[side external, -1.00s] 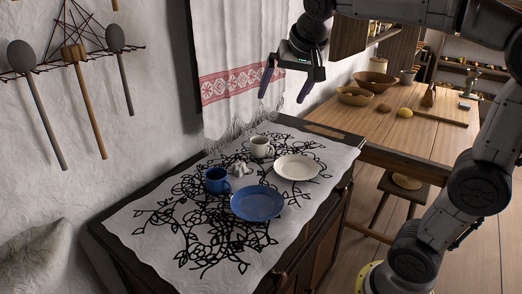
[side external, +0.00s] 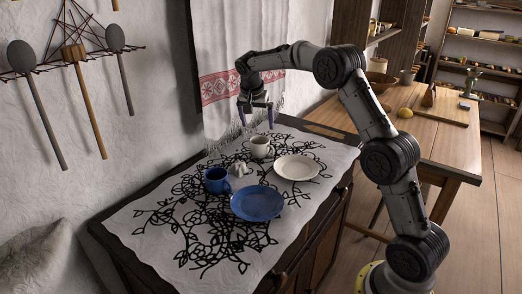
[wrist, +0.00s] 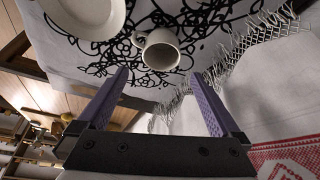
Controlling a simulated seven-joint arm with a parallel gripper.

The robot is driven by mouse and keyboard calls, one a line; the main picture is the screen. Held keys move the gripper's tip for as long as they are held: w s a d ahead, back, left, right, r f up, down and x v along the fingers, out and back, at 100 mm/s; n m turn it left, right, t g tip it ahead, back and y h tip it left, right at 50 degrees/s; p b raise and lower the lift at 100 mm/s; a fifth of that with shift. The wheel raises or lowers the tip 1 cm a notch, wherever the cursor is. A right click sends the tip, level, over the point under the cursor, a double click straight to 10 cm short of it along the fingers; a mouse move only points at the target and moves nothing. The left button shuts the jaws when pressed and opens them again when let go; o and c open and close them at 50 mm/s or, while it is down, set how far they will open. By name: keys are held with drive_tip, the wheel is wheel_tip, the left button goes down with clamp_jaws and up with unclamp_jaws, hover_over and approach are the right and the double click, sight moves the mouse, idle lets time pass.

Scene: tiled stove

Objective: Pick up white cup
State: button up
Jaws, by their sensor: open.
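The white cup (side external: 260,147) stands upright on the patterned cloth, behind the white plate and near the wall. In the wrist view the white cup (wrist: 160,50) shows ahead of the fingertips, near the top middle, with its handle to the left. My gripper (side external: 256,118) hangs above and slightly left of the cup in the side view, with its fingers pointing down. In the wrist view my gripper (wrist: 162,78) has its two purple fingers spread apart with nothing between them. It does not touch the cup.
A white plate (side external: 297,167) lies right of the cup. A blue plate (side external: 257,203), a blue cup (side external: 216,181) and a small grey object (side external: 239,169) are on the same cloth (side external: 160,222). A fringed towel (side external: 222,60) hangs on the wall close behind my gripper.

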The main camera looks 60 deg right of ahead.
sight(259, 141)
drive_tip(key=x, duration=1.1)
drive_tip(key=shift+w+d+r, duration=0.1)
drive_tip(key=shift+w, duration=0.1)
drive_tip(key=c, duration=1.1)
drive_tip(key=shift+r, duration=0.1)
drive_tip(key=shift+c, duration=0.6)
